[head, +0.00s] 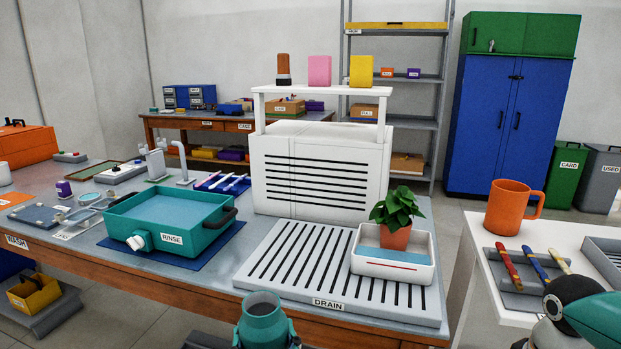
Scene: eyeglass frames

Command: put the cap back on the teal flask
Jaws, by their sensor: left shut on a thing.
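The teal flask (262,318) is at the bottom edge, in front of the wash table. It looks upright, with its round grey mouth facing up and no cap on it; its lower part is cut off by the frame. My left gripper (265,338) shows only in small part, at the flask's sides, and is shut on it. My right arm shows at the bottom right corner, but its gripper is outside the picture. I cannot make out the cap anywhere in view.
Behind the flask, the wash table holds a slatted drain board (290,268), a white tray (393,272) with a potted plant (396,228), and a teal rinse basin (185,236). A white side table (492,312) at right holds an orange mug (509,207) and brushes.

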